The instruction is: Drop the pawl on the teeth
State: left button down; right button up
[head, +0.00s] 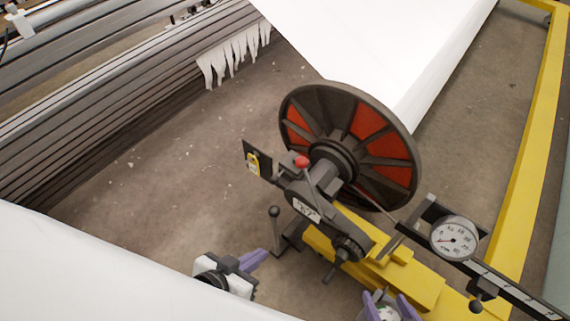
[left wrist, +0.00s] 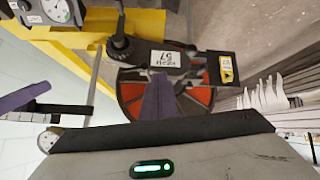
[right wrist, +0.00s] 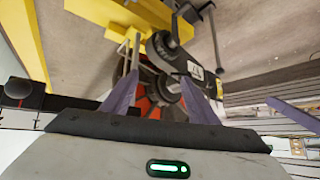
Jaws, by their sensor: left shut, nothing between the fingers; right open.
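The dark spoked wheel with red panels (head: 372,122) stands at the end of the white roll. A grey housing with a white label (head: 306,210) sits on its hub, with a red-knobbed lever (head: 302,162) and a black-ball lever (head: 274,212) near it. I cannot tell which part is the pawl, and no teeth can be made out. My left gripper (head: 256,259) is shut and empty, below the black-ball lever; its fingers also show in the left wrist view (left wrist: 158,98). My right gripper (head: 390,303) is open and empty, in front of the yellow beam; its spread fingers show in the right wrist view (right wrist: 158,95).
A round dial gauge (head: 454,238) on a dark bar stands right of the wheel. The yellow frame (head: 530,150) runs along the right side. A small plate with a yellow tag (head: 254,163) sticks out left of the housing. Open floor (head: 170,170) lies to the left.

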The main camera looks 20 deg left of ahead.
jog(key=shift+o, duration=0.3)
notch_tip(320, 180, down, 5)
jog(key=b, duration=0.5)
jog(key=shift+a, duration=0.1)
pick_arm(q)
jog(key=w+a+r+n+t+b, duration=0.1)
jog(key=w+a+r+n+t, duration=0.1)
jog(key=w+n+t, duration=0.2)
jog(key=w+a+r+n+t+b, duration=0.2)
jog(key=w+n, duration=0.9)
jog(key=n, duration=0.6)
jog(key=shift+w+a+r+t+h, duration=0.15)
jog(key=shift+a+r+t+h, duration=0.15)
jog(key=shift+a+r+t, duration=0.6)
pick_arm(e)
jog(key=shift+w+a+f, duration=0.1)
jog(key=shift+w+f, duration=0.05)
jog(key=shift+f, duration=0.5)
pick_arm(q)
jog(key=shift+d+f, duration=0.15)
jog(key=shift+d, duration=0.1)
jog(key=r+x, duration=0.1)
jog(key=x, duration=0.9)
jog(key=s+d, duration=0.1)
jog(key=s+d+p, duration=0.1)
jog(key=d, duration=0.1)
jog(key=shift+d+r, duration=0.15)
jog(key=shift+r, duration=0.25)
pick_arm(e)
jog(key=shift+r, duration=0.3)
